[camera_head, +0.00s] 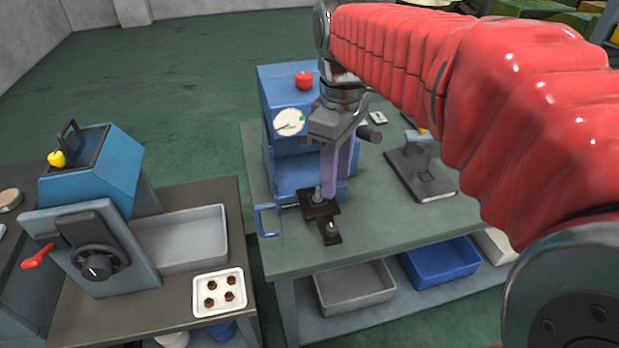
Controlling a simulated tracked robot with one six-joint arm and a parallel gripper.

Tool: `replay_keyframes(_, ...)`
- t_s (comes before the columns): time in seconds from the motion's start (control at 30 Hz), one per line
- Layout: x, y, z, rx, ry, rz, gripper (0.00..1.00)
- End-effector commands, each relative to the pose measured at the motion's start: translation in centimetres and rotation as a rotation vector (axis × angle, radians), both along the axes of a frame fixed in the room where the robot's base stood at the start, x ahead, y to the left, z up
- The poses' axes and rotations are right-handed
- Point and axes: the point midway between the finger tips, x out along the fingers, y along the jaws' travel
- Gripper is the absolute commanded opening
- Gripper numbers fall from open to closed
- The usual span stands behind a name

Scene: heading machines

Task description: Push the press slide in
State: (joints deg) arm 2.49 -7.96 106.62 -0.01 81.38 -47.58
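The blue press (283,90) stands on the green-topped table, with a red button on top and a round white gauge on its front. A dark slide plate (314,207) sticks out at the front of its base, with a small metal pin standing on it. A smaller dark piece with a knob (330,234) lies just in front. My gripper (330,194) points down in front of the press, its fingertips at or just above the plate. I cannot tell whether they touch it. The fingers overlap in this view, so their gap is hidden. My gripper hides part of the press front.
A dark flat fixture (421,176) lies to the right. On the left bench are a blue machine with a black knob (97,266), a grey tray (183,240) and a white tray (219,312) with several small brown parts.

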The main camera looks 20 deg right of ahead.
Motion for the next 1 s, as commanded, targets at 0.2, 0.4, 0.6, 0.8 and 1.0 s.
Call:
replay_keyframes(0.2,0.0,0.0,-0.8,0.0,0.001,-0.001,0.39)
replay_keyframes(0.4,-0.1,0.0,-3.1,0.001,0.002,-0.002,0.39)
replay_keyframes(0.6,-0.1,0.0,-6.2,0.0,0.003,-0.002,0.39)
replay_keyframes(0.8,-0.1,0.0,-9.3,0.0,0.003,-0.002,0.39)
replay_keyframes(1.0,-0.1,0.0,-12.1,0.0,0.001,-0.002,0.39)
